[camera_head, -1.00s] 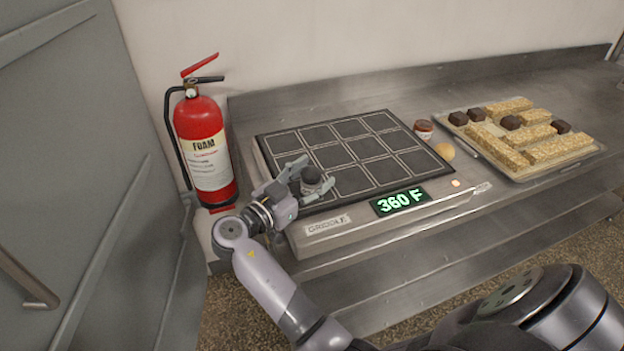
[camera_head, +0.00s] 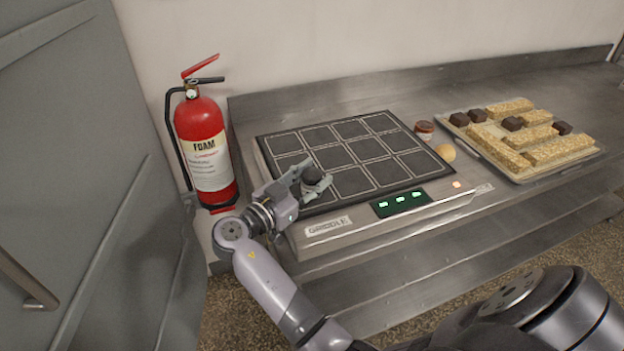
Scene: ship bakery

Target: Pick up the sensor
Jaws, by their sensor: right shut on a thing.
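The sensor (camera_head: 312,176) is a small dark round piece at the front-left part of the griddle (camera_head: 360,222). My right gripper (camera_head: 314,181) is shut on it, with a finger on each side. I cannot tell whether the sensor touches the griddle plate or is a little above it. The griddle has a black plate marked in squares, and its display (camera_head: 401,202) shows green dashes. My left gripper is not in view.
A jar (camera_head: 424,129) and a round tan item (camera_head: 446,152) are at the griddle's right edge. A tray (camera_head: 520,177) of bars and dark cubes is further right. A red fire extinguisher (camera_head: 204,150) stands close left of my right gripper.

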